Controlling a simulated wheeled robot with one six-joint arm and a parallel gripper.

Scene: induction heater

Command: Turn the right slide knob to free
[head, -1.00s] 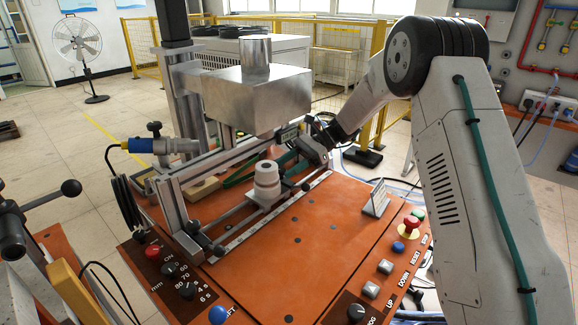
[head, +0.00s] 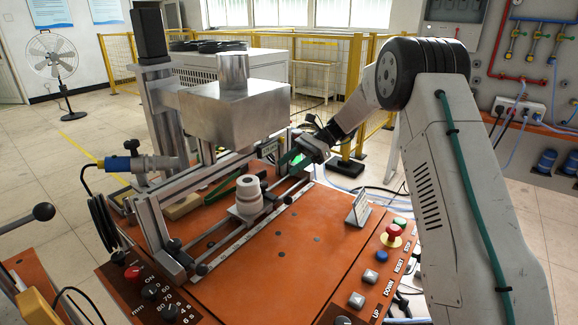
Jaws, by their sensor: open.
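My gripper (head: 291,158) is beside the far right end of the slide rail on the orange machine. Its green fingers point left and down toward the rail, open, with nothing visible between them. A small dark knob (head: 287,200) sits on the rail to the right of the white stepped cylinder (head: 249,193); I take it for the right slide knob, but its setting is too small to read. The fingertips are above it in the picture, apart from it. Other dark knobs (head: 203,269) are at the rail's near left end.
The metal block (head: 232,110) and its frame stand left of my gripper. A small sign plate (head: 358,208) and a red stop button (head: 392,232) are on the right of the orange top (head: 270,265). The front middle of the top is clear.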

